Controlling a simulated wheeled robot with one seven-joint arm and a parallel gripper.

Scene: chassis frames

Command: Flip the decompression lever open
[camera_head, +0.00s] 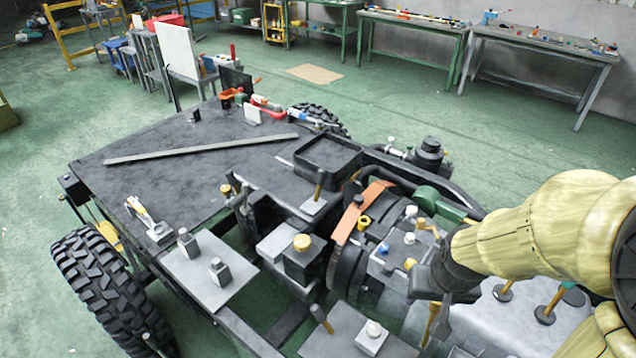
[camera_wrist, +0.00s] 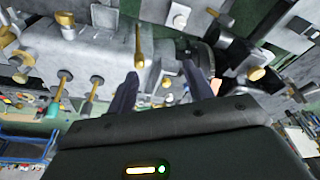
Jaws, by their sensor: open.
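My gripper (camera_head: 434,288) is over the right part of the engine block, at the end of my pale yellow arm. In the wrist view its two dark fingers stand apart with nothing held between them (camera_wrist: 160,88). A gold-handled lever (camera_wrist: 140,46) stands on the grey engine housing just beyond the fingers, apart from them. A gold lever (camera_head: 431,322) also shows just below the gripper in the head view. Several similar levers are in view, and I cannot tell for sure which is the decompression lever. The gripper partly hides the engine behind it.
Other gold-handled levers (camera_head: 318,190) and knobs (camera_head: 302,243) stand close around the engine. An orange curved guard (camera_head: 362,212) is left of the gripper. The dark chassis deck (camera_head: 150,185) holds a long bar (camera_head: 200,148). Workbenches (camera_head: 535,45) line the back wall.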

